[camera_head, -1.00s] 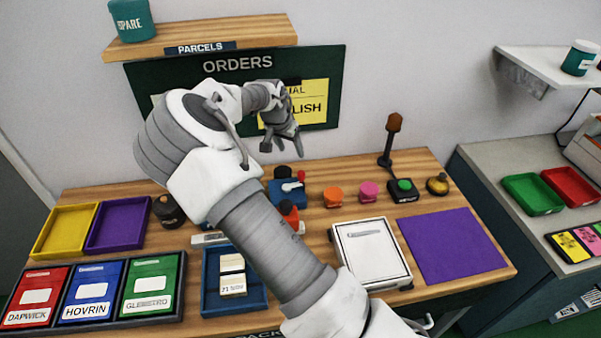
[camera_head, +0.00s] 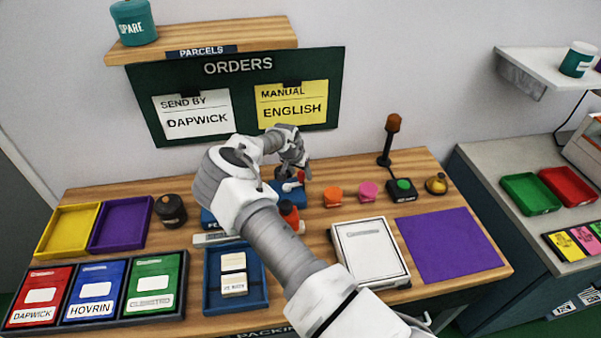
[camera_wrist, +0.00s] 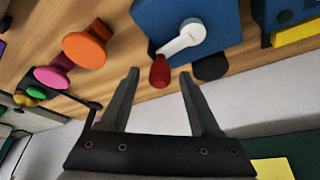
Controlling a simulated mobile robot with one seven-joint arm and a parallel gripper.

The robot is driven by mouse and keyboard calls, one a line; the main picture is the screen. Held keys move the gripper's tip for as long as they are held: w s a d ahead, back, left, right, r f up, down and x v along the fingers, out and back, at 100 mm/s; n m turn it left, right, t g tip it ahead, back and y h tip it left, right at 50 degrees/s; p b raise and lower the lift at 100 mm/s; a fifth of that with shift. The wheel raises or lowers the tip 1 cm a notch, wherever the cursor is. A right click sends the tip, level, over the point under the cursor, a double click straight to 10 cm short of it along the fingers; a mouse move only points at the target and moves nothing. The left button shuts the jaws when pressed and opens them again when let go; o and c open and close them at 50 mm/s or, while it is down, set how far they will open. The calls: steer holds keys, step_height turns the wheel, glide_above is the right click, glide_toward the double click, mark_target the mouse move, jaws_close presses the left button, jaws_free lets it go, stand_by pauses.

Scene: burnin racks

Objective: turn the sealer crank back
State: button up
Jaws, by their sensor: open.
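The sealer is a blue box (camera_wrist: 180,22) on the wooden table, with a white crank arm (camera_wrist: 183,38) on its face and a red knob (camera_wrist: 160,72) at the arm's end. In the head view the sealer (camera_head: 291,190) is partly hidden by my arm, with the red knob (camera_head: 301,176) showing beside the fingers. My gripper (camera_wrist: 160,78) is open and empty. In the wrist view the red knob appears between the fingertips; whether a finger touches it I cannot tell.
An orange button (camera_head: 332,196), a pink button (camera_head: 368,190) and a green button box (camera_head: 402,188) stand right of the sealer. A lamp post (camera_head: 386,150) rises behind them. A dark round pot (camera_head: 171,210) stands left. The orders board (camera_head: 240,75) is behind.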

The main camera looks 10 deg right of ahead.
steer(key=shift+w+d+f, duration=0.1)
steer(key=shift+f, duration=0.25)
jaws_close()
steer(key=shift+w+b, duration=0.1)
steer(key=shift+b, duration=0.2)
